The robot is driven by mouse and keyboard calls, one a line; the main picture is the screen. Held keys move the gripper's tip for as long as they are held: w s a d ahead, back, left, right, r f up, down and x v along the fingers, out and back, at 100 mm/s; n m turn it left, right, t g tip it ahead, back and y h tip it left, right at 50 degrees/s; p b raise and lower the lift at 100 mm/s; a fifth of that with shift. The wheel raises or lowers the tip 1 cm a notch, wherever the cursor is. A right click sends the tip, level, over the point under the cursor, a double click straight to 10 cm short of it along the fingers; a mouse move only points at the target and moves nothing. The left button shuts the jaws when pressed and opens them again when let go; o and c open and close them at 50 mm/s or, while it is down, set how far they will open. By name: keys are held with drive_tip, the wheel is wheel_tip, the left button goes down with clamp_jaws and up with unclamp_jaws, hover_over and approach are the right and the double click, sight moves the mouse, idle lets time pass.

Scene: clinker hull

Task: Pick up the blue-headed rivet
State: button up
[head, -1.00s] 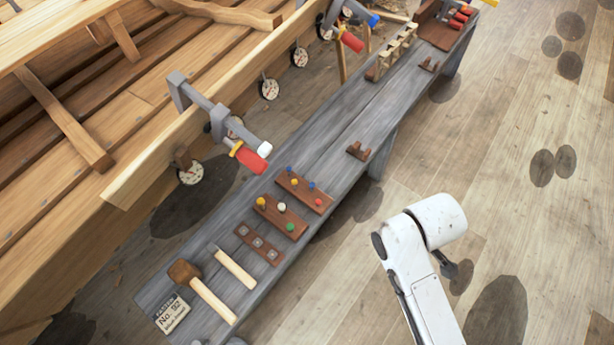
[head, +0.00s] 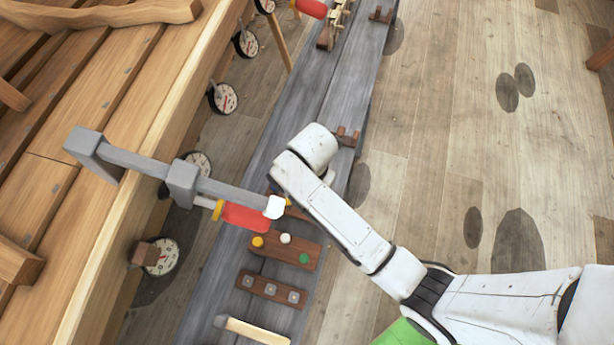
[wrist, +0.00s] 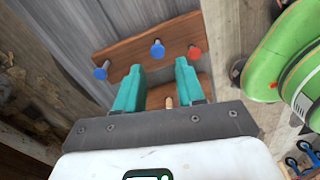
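A red-headed rivet (wrist: 194,52) stands at the block's right end. My gripper (wrist: 161,72) has its two teal fingers apart, with no rivet held between them. The middle blue rivet appears just beyond the fingertips, between them in the picture. In the head view my arm hides much of this block and the gripper.
A second block (head: 272,250) holds yellow, white and green rivets on the grey bench (head: 228,275). A flat strip (head: 271,289) and a tool handle (head: 250,330) lie nearby. A clamp with a red handle (head: 245,217) juts from the hull toward the bench.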

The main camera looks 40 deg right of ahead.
wheel_tip(320, 180, down, 8)
drive_tip(key=shift+w+a+r+b, duration=0.15)
drive_tip(key=shift+b, duration=0.65)
clamp_jaws()
